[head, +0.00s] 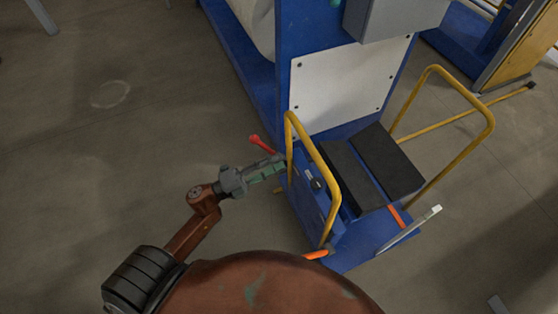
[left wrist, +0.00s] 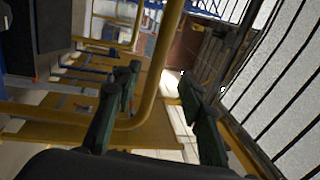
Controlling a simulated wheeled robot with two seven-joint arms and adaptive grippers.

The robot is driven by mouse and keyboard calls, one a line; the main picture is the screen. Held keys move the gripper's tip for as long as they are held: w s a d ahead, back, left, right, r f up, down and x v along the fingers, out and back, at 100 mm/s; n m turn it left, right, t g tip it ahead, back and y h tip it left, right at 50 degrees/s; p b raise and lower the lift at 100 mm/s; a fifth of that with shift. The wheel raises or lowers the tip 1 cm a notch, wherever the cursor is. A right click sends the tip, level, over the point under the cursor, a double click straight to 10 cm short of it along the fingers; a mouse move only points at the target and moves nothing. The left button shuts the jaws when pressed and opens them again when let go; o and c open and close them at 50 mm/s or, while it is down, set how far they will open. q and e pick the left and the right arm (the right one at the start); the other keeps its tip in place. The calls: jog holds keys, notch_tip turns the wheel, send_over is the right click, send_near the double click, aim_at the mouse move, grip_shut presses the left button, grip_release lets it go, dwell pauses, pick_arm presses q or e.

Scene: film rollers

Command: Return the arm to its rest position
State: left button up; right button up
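My left arm (head: 186,238), rust-brown, reaches up and to the right from the bottom left of the head view. Its left gripper (head: 268,170) is beside the left yellow rail of the blue machine, close to a red-tipped lever (head: 262,144). In the left wrist view the two dark green fingers of the left gripper (left wrist: 158,105) stand wide apart with nothing held between them. A yellow rail (left wrist: 155,75) shows beyond the fingers; I cannot tell whether it touches them. My right gripper is not in view.
The blue machine (head: 300,30) has a pale panel (head: 345,85), black steps (head: 385,160), a blue control box (head: 308,195) and yellow rails (head: 468,93) on both sides. A light grey bar (head: 410,230) sticks out at its front. The floor (head: 100,160) to the left is clear.

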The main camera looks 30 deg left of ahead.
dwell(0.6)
pick_arm(q)
jog(key=w+a+f+n+y+p, duration=0.1)
jog(key=a+f+n+y, duration=0.35)
jog(key=f, duration=0.75)
jog(key=w+a+f+n+y, duration=0.1)
jog(key=a+f+n+y, duration=0.4)
jog(key=f, duration=0.6)
jog(key=s+a+f+n+g+y, duration=0.1)
jog(key=s+a+f+n+g, duration=0.15)
jog(key=f, duration=0.45)
jog(key=s+a+f+n+g+y, duration=0.1)
jog(key=s+f+n, duration=0.1)
jog(key=s+f, duration=0.35)
jog(key=s+a+f+n+g, duration=0.1)
jog(key=s+a+f+n, duration=0.15)
jog(key=f, duration=0.65)
jog(key=s+d+f+n+g+y+p, duration=0.15)
jog(key=s+f+n+g, duration=0.4)
jog(key=s+f, duration=1.15)
jog(key=s+d+f+n+g, duration=0.1)
jog(key=s+d+f+g, duration=0.1)
jog(key=s, duration=0.9)
jog(key=s+d+f+n+g, duration=0.1)
jog(key=s+d+f+g, duration=0.2)
jog(key=s, duration=0.8)
jog(key=shift+s+f+g+p, duration=0.25)
jog(key=shift+f+g+p, duration=0.05)
jog(key=shift+p, duration=0.05)
